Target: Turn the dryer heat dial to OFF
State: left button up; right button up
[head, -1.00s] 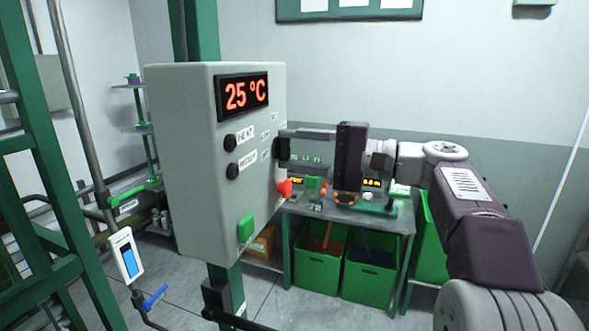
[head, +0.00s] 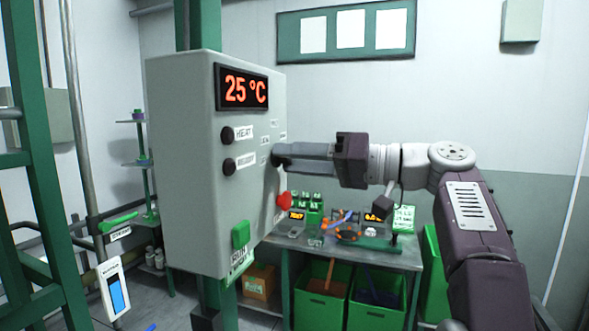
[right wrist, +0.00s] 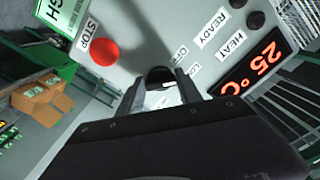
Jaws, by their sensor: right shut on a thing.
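The grey dryer control box (head: 185,170) stands on a green post, its red display (head: 244,88) reading 25 °C. The black heat dial (head: 277,155) is on the right part of the box's front face, with small labels around it too small to read surely. My right gripper (head: 286,156) reaches in from the right and is shut on the dial. In the right wrist view the dial (right wrist: 160,75) sits between the two fingers, partly hidden by them; its pointer direction cannot be told. My left gripper is not in view.
The same face carries two black round lamps, HEAT (head: 227,135) and READY (head: 229,166), a red stop button (head: 284,202) below the dial, and a green button (head: 240,234). Behind stands a bench (head: 400,255) with green bins (head: 320,290) beneath.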

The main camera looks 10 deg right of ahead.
jog(key=n+b, duration=0.1)
jog(key=n, duration=0.2)
jog(key=shift+f+n, duration=0.15)
jog(key=shift+n, duration=0.15)
jog(key=shift+w+n+b, duration=0.1)
jog(key=shift+n+b, duration=0.35)
jog(key=shift+n, duration=1.55)
jog(key=o, duration=1.4)
jog(key=v, duration=0.9)
